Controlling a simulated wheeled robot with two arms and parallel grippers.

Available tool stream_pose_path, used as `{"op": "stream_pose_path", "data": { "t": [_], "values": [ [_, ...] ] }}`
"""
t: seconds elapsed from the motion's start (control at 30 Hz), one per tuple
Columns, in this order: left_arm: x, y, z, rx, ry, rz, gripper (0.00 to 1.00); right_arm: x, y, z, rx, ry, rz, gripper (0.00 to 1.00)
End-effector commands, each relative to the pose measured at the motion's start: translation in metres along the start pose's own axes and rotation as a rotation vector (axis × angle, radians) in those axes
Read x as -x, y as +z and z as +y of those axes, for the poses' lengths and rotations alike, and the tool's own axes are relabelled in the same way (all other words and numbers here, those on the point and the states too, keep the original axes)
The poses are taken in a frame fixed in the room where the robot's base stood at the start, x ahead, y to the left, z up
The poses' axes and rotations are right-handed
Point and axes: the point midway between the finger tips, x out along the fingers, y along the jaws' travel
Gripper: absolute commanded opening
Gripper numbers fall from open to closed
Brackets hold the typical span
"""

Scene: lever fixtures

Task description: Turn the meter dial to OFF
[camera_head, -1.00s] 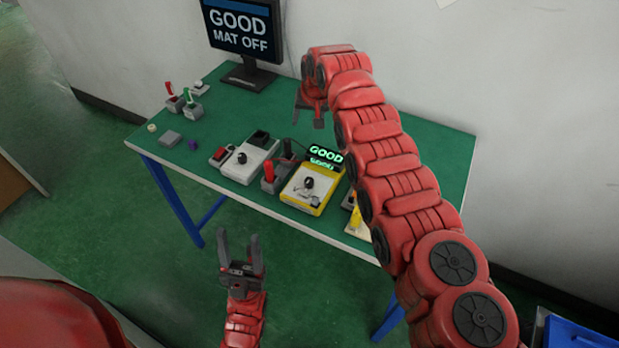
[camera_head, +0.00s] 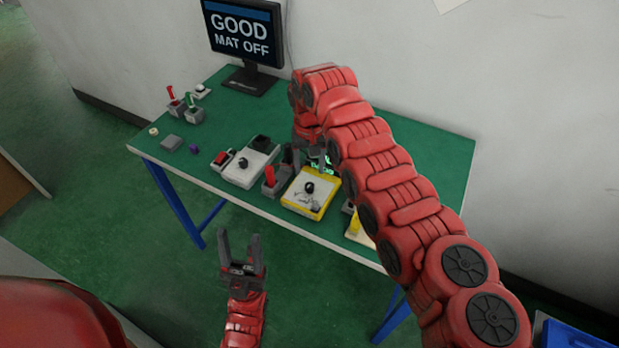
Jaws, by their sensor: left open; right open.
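The yellow meter (camera_head: 326,203) stands near the front edge of the green table, with a white face and a black dial (camera_head: 309,187). Where the dial points is too small to tell. My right gripper (camera_head: 309,162) hangs just behind and above the dial, pointing down, open, and apart from it as far as I can see. It hides most of the meter's green display. My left gripper (camera_head: 241,245) is open and empty in front of the table, its fingers pointing up in the picture.
A red lever fixture (camera_head: 270,178) stands close to the meter's left. A white box with a black knob (camera_head: 243,163) is further left. A yellow lever (camera_head: 355,221) is to the right. The table's right side is clear.

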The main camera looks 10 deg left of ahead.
Motion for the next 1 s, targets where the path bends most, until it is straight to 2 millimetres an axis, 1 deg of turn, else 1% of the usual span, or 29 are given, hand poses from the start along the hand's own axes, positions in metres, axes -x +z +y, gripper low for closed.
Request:
{"op": "stream_pose_path", "data": {
  "t": [0.03,0.2,0.3,0.5,0.77,0.8,0.87,1.0],
  "values": [
    [-0.008,-0.001,0.0,0.0,0.0,0.0,0.56,-0.009,0.003,0.0,0.0,0.002,-0.009,0.6],
    [-0.015,-0.002,-0.001,0.0,0.0,0.0,0.56,-0.043,0.001,0.0,0.001,0.003,-0.003,0.6],
    [-0.01,-0.002,-0.001,0.0,0.0,0.0,0.56,-0.059,0.0,-0.001,0.001,0.002,-0.001,0.6],
    [-0.01,-0.002,-0.001,0.0,0.0,0.0,0.56,-0.071,-0.001,0.0,0.0,0.001,0.004,0.6],
    [-0.01,-0.002,-0.001,0.0,0.0,0.0,0.56,-0.071,-0.001,0.0,0.0,0.001,0.003,0.6],
    [-0.01,-0.002,-0.001,0.0,0.0,0.0,0.56,-0.071,-0.001,0.001,0.0,0.001,0.003,0.53],
    [-0.01,-0.002,-0.001,0.0,0.0,0.0,0.56,-0.071,-0.001,0.001,0.0,0.001,0.003,0.42],
    [-0.01,-0.002,-0.001,0.0,0.0,0.0,0.56,-0.071,-0.001,0.001,0.0,0.001,0.003,0.17]
  ]
}}
